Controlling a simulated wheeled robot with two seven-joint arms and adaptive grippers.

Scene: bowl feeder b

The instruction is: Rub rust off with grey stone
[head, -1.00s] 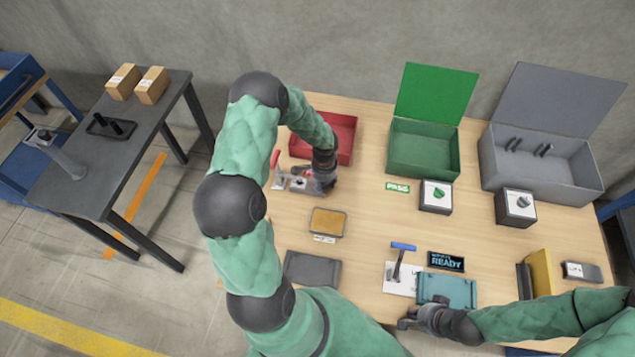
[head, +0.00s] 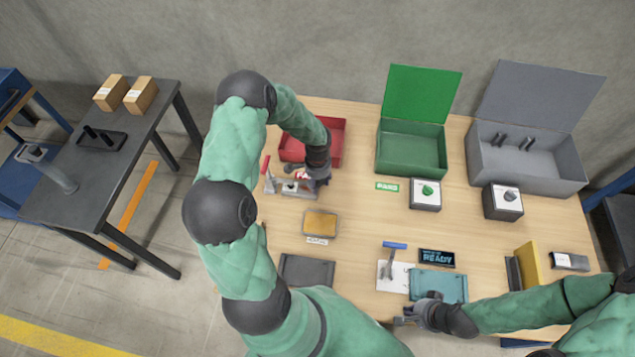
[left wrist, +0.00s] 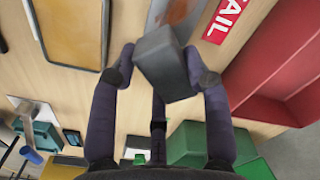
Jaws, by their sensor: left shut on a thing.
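My left gripper (head: 312,182) is shut on the grey stone (left wrist: 165,62), a dark grey block seen tilted between the fingertips in the left wrist view. A grey metal plate with brown rust (left wrist: 180,14) lies just past the stone, beside the red FAIL label (left wrist: 229,14). I cannot tell whether stone and plate touch. In the head view the gripper is at a clamp fixture with a red handle (head: 265,165), and it hides much of the plate. My right gripper (head: 404,319) is low at the bench's front edge, near a teal block (head: 438,286); its fingers are unclear.
A red bin (head: 329,143) stands behind the left gripper. Open green (head: 411,152) and grey (head: 530,167) boxes stand at the back. A tray with a tan pad (head: 320,223) and a dark mat (head: 305,270) lie nearer. The bench's middle is mostly clear.

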